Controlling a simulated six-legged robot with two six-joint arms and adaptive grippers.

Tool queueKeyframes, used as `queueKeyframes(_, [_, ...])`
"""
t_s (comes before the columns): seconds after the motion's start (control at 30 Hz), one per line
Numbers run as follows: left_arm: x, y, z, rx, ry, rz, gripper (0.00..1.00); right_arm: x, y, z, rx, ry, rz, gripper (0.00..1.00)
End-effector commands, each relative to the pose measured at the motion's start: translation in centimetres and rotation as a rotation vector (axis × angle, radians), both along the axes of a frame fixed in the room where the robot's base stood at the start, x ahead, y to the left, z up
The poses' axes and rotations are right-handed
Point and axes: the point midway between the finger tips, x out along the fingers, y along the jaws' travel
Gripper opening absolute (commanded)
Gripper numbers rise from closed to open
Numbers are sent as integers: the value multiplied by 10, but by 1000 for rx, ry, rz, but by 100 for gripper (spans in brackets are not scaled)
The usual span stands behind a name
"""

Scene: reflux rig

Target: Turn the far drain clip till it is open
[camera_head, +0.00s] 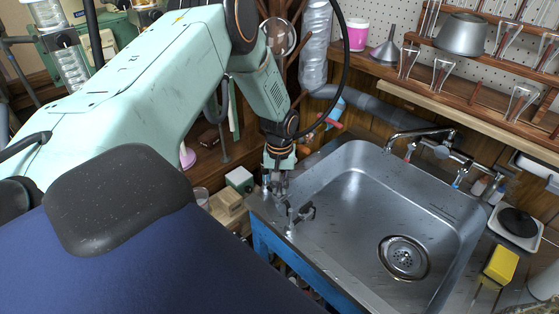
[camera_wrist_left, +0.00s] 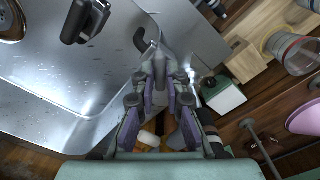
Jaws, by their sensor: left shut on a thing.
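My left gripper (camera_head: 278,184) reaches down to the left rim of the steel sink and is shut on the far drain clip. In the left wrist view the fingers of my left gripper (camera_wrist_left: 160,90) close around the grey upright part of the far drain clip (camera_wrist_left: 160,68). A dark curved piece shows just beyond the fingertips. In the head view the gripper hides most of this clip, and I cannot tell how far it is turned. The near drain clip (camera_head: 300,214), dark and small, stands apart on the same rim; it also shows in the left wrist view (camera_wrist_left: 86,22).
The sink (camera_head: 350,200) has a round drain (camera_head: 404,258) and a tap (camera_head: 420,136) behind. A green-and-white box (camera_head: 240,180) stands left of the gripper. A yellow sponge (camera_head: 501,265) lies at right. A glassware rack (camera_head: 480,70) is on the back wall.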

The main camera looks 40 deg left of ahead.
Motion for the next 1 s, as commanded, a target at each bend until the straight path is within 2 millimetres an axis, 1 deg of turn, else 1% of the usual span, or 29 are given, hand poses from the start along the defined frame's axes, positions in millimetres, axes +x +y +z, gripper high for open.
queueKeyframes(0.03, [3,1,6,4,-7,42,0,0,0,11,0,0,0,40])
queueKeyframes(0.1, [3,1,6,4,-7,109,0,0,0,18,0,0,0,40])
queueKeyframes(0.5, [4,2,5,4,-10,485,0,0,0,53,0,0,0,40])
queueKeyframes(0.8, [5,3,5,2,-12,717,0,0,0,70,0,0,0,40])
queueKeyframes(1.0, [5,3,4,1,-14,819,0,0,0,76,0,0,0,40])
